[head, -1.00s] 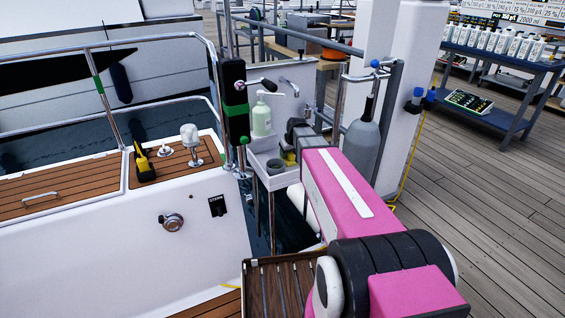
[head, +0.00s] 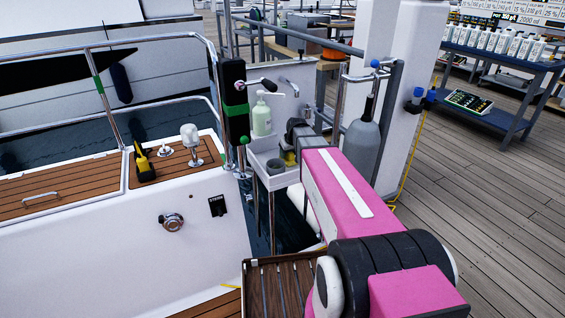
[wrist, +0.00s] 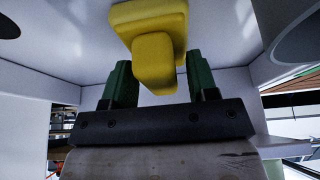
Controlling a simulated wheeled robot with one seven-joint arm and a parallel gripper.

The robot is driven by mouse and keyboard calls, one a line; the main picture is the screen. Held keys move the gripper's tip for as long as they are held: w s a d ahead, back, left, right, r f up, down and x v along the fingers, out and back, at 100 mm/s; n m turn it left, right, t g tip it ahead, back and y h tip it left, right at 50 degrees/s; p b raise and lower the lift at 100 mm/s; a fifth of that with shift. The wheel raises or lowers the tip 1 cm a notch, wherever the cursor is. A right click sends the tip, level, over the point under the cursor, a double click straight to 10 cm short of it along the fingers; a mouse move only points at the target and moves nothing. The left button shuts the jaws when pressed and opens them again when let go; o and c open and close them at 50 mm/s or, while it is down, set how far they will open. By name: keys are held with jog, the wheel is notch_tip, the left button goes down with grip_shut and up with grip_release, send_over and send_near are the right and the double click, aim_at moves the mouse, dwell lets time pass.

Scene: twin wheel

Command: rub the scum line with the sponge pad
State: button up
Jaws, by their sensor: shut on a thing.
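A yellow sponge pad (wrist: 150,22) with a narrower yellow grip block is at the top middle of the wrist view. My gripper (wrist: 157,62) is shut on it, with a green finger on each side of the block. In the head view my gripper end is over the white basin (head: 266,181), mostly hidden by my arm, and a little yellow of the pad (head: 290,158) shows below it. The pad is close to a white surface; I cannot tell whether it touches. I cannot make out the scum line in either view.
A green-tinted pump bottle (head: 262,118) and a wall tap (head: 289,85) stand at the basin's back. A dark round item (head: 275,166) sits in the basin. A grey cylinder (head: 361,148) stands close right of my arm. A boat deck with rails (head: 215,75) is left.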

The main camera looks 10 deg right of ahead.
jog(key=shift+s+a, duration=0.25)
jog(key=shift+a, duration=0.45)
jog(key=shift+s+a, duration=0.25)
jog(key=shift+a, duration=0.45)
jog(key=shift+w+d, duration=0.3)
jog(key=shift+d, duration=0.45)
jog(key=shift+w+d, duration=0.25)
jog(key=shift+d, duration=0.45)
jog(key=shift+a, duration=0.1)
jog(key=shift+s+a, duration=0.3)
jog(key=shift+a, duration=0.4)
jog(key=shift+s+a, duration=0.25)
jog(key=shift+a, duration=0.4)
